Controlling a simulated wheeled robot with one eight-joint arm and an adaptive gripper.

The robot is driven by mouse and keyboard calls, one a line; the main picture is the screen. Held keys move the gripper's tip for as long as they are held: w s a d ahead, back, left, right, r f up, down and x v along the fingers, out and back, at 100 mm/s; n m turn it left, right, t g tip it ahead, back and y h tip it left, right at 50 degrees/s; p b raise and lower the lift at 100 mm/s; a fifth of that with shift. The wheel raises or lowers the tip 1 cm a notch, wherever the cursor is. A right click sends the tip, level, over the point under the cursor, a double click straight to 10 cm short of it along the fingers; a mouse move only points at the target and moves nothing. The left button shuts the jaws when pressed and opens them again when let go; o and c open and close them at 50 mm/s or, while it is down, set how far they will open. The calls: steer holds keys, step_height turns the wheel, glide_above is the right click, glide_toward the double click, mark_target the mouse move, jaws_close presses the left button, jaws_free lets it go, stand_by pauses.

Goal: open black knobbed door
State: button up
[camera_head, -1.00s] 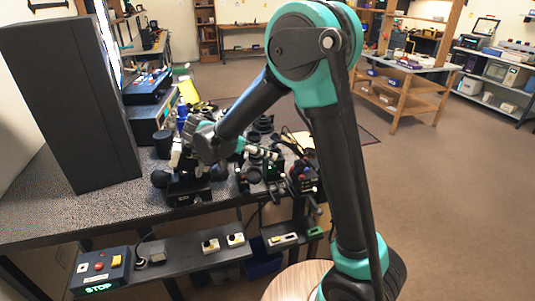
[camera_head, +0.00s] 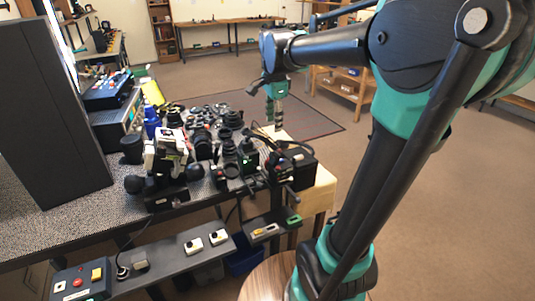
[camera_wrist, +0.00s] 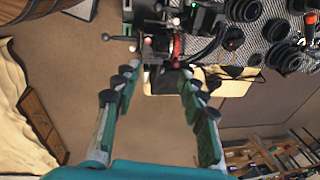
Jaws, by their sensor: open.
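I cannot pick out a black knobbed door for certain. A black box-like device (camera_head: 298,166) stands at the right end of the workbench in the head view. In the wrist view a dark device with a short rod ending in a black knob (camera_wrist: 106,37) lies beyond my fingertips. My gripper (camera_wrist: 158,80) is open and empty, its two green-and-black fingers wide apart. In the head view my gripper (camera_head: 275,112) hangs fingers down above the bench's far right end, apart from the devices.
The bench holds a tall dark cabinet (camera_head: 50,105), a white-and-black device (camera_head: 168,153) and several black lens parts (camera_head: 205,140). A lower shelf (camera_head: 180,262) with switches runs along the front. Open floor (camera_head: 440,185) lies to the right.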

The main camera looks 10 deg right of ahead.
mark_target(271, 154)
steer(key=shift+m+t+y, duration=0.3)
steer(key=shift+y, duration=0.1)
steer(key=x, duration=1.5)
steer(key=shift+d+f, duration=0.15)
steer(key=shift+f, duration=0.2)
jaws_close()
